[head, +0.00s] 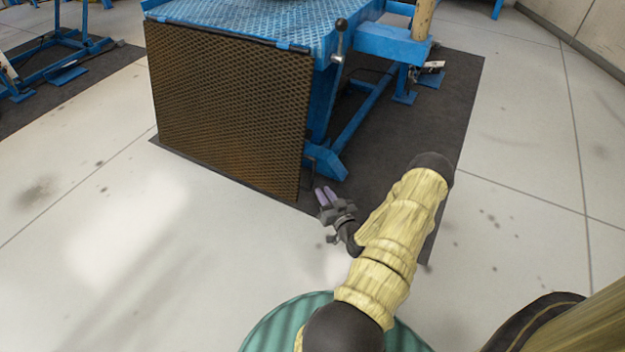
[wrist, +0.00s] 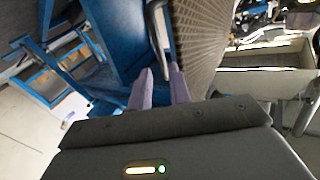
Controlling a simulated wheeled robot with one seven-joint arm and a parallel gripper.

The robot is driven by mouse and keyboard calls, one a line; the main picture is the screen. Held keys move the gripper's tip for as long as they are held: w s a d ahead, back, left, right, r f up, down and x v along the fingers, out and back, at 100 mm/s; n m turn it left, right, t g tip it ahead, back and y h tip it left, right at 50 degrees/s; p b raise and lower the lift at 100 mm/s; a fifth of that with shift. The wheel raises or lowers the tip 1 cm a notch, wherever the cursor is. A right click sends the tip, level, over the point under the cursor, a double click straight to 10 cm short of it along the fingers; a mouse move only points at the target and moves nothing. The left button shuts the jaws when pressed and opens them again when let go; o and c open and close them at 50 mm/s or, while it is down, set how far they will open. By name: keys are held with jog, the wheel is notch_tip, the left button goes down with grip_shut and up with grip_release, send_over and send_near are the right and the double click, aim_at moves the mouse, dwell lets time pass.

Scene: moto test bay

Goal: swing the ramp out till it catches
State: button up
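The ramp is a brown mesh panel (head: 230,108) hanging down from the front edge of the blue lift table (head: 262,28). It also shows in the wrist view (wrist: 203,40), to the right of my fingers. My gripper (head: 325,194) is low, just off the ramp's lower right corner. In the wrist view my gripper (wrist: 160,80) points toward a thin grey bar, bent like a handle (wrist: 156,35), beside the ramp's edge. The bar lies beyond the fingertips; I cannot tell whether they touch.
A lever with a dark ball knob (head: 340,38) stands at the table's front right corner. Blue legs and braces (head: 350,130) stand behind the ramp on a dark mat (head: 385,150). The pale floor (head: 110,215) in front and left of the ramp is clear.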

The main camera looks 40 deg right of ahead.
aim_at(313, 176)
jog(key=b+x, duration=0.3)
jog(key=x, duration=0.5)
jog(key=shift+w+f, duration=0.1)
jog(key=shift+w, duration=0.15)
jog(key=shift+w+d, duration=0.1)
jog(key=shift+w, duration=0.25)
grip_shut()
